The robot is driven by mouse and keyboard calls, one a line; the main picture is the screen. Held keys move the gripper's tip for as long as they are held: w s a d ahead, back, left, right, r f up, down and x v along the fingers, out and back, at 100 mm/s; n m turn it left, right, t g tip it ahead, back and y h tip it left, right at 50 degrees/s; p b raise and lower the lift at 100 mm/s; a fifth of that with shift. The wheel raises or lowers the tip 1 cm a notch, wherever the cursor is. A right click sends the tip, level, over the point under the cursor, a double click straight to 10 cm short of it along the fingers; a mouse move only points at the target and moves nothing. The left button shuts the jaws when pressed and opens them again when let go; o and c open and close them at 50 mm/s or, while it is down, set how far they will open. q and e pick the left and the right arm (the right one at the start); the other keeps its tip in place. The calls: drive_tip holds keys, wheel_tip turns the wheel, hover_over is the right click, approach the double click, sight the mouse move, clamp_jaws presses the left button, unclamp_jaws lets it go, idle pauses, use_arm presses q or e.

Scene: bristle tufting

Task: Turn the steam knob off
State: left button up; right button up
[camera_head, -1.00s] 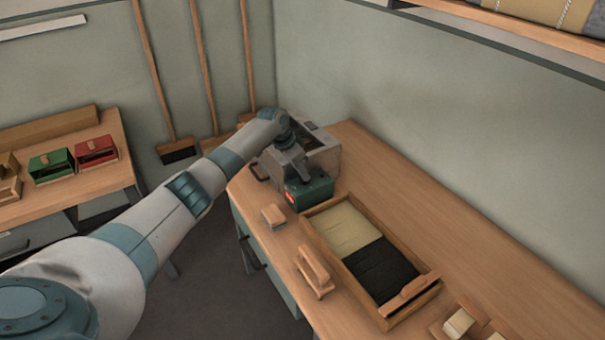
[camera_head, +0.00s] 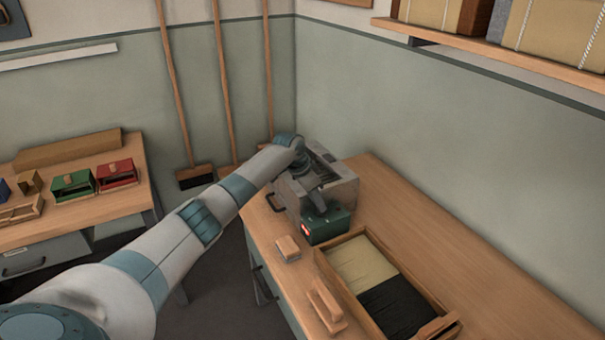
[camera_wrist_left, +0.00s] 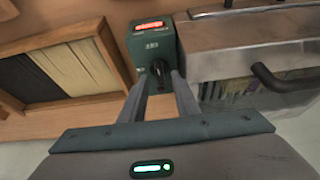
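A dark green control box (camera_head: 330,229) with a lit red display stands on the workbench, against the grey metal steamer (camera_head: 343,190). In the left wrist view the box (camera_wrist_left: 136,48) carries a black knob (camera_wrist_left: 159,72) below its red display. My right gripper is not in view.
A wooden tray (camera_head: 344,286) with pale and black bristles lies right of the box. A brush block (camera_head: 287,248) and a wooden handle piece (camera_head: 326,304) lie near the front edge. The steamer's dark bar handle (camera_wrist_left: 275,78) is close to the gripper. The bench's back right is clear.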

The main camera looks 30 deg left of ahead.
use_arm(q)
drive_tip(key=b+v, duration=0.3)
drive_tip(key=v, duration=1.2)
drive_tip(key=shift+a, duration=0.1)
